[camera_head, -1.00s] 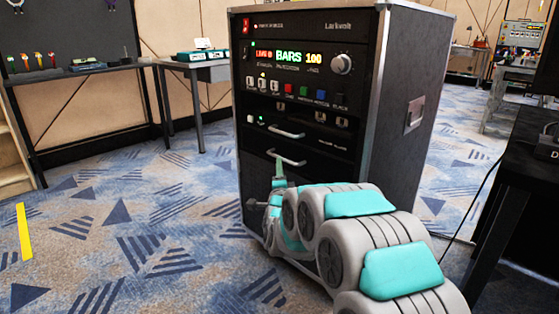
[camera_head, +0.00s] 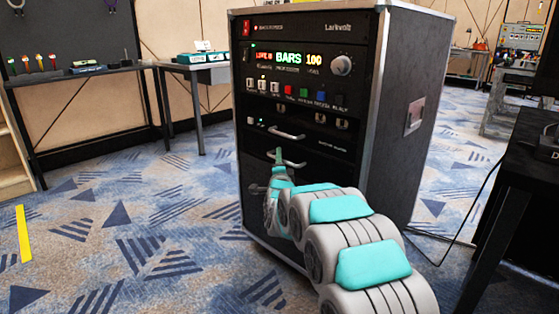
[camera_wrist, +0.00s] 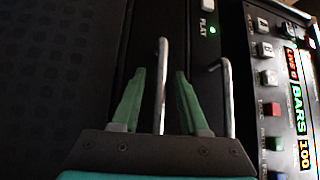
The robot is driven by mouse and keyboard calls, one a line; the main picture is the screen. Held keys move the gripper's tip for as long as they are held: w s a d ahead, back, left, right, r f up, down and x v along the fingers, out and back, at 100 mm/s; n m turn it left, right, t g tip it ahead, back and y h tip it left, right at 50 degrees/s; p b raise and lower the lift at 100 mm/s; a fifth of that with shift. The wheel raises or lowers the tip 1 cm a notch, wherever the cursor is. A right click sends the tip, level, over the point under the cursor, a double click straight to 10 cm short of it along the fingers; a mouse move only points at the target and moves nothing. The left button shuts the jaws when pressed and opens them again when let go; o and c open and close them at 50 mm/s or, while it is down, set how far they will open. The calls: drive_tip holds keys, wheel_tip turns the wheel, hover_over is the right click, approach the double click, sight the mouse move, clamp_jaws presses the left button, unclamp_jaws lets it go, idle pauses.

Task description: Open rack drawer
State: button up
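The black equipment rack (camera_head: 410,70) stands in the middle of the head view. Its front has an upper drawer handle (camera_head: 287,133) and a lower drawer handle (camera_head: 294,164), both silver bars. My gripper (camera_head: 279,156) is at the lower handle, its green fingers pointing at the rack front. In the wrist view, my gripper (camera_wrist: 160,82) is open, with the lower handle bar (camera_wrist: 162,60) between its two fingers and a gap visible on each side. The upper handle (camera_wrist: 229,100) lies outside the right finger. The drawer front looks flush with the rack.
Above the handles are coloured buttons, a knob (camera_head: 342,65) and a lit display (camera_head: 288,58). A black table (camera_head: 510,170) stands close on the right with a cable on the floor. A desk (camera_head: 80,72) is at back left. The carpet left of the rack is clear.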

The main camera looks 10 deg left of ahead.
clamp_jaws()
idle(1.2)
